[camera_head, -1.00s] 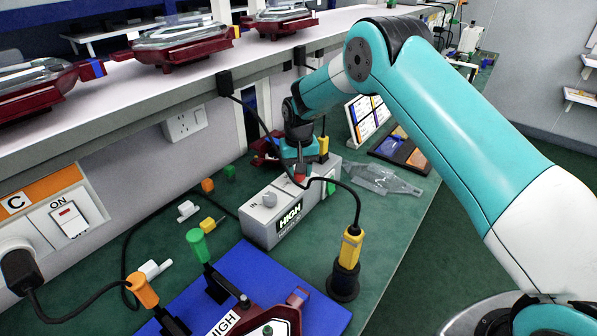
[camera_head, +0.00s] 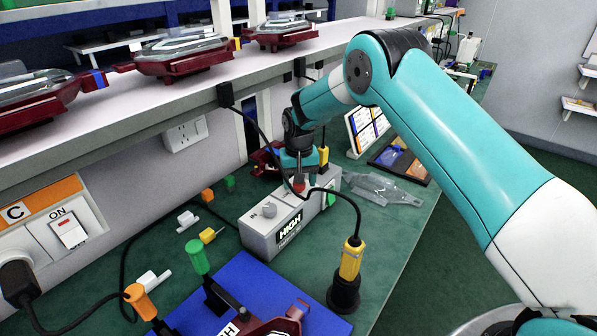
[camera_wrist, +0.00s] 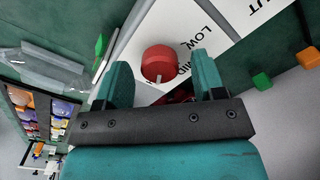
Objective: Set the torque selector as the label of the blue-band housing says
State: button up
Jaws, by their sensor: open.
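In the wrist view, LOW and a partly hidden word ending in "ID" are printed beside the knob. My gripper (camera_wrist: 161,72) is open, its two teal fingers on either side of the knob; contact cannot be told. In the head view my gripper (camera_head: 299,172) is over the box's far end. A dark red housing with a blue band (camera_head: 99,78) sits on the shelf; I cannot read a label on it.
Another dark red housing (camera_head: 275,327) lies on a blue mat (camera_head: 245,275) in front, its label partly cut off. A yellow tool (camera_head: 350,262) stands in a black holder right of the box, its cable looping near my gripper. A clear part (camera_head: 385,188) lies behind.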

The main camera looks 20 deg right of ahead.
notch_tip(320, 180, up, 17)
jog(key=b, duration=0.2)
jog(key=shift+r, duration=0.2)
